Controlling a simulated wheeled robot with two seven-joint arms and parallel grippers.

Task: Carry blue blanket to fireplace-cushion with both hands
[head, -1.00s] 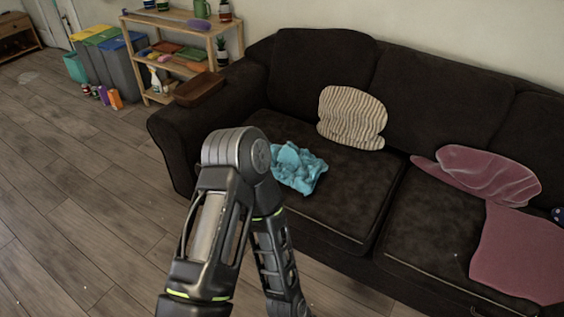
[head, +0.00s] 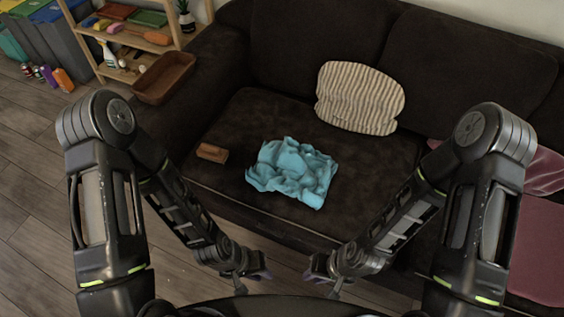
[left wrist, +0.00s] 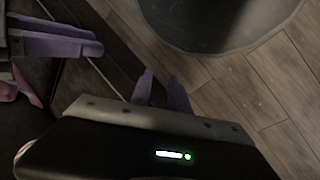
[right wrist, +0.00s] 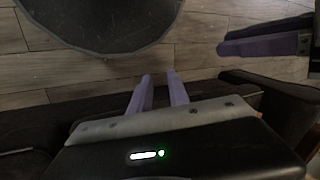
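The blue blanket (head: 293,172) lies crumpled on the left seat of the dark sofa (head: 400,185). My left gripper (head: 260,276) is low in front of the sofa, apart from the blanket. In the left wrist view its purple fingers (left wrist: 162,90) stand apart with nothing between them. My right gripper (head: 316,272) is close to its right at similar height. In the right wrist view its fingers (right wrist: 159,88) are also apart and empty. A striped cushion (head: 360,98) leans on the sofa back behind the blanket. I cannot identify a fireplace or a fireplace cushion.
A small brown block (head: 211,152) lies on the seat left of the blanket. A brown tray (head: 165,78) rests on the sofa's left arm. A shelf (head: 125,42) with bottles stands behind. Wooden floor shows at left.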

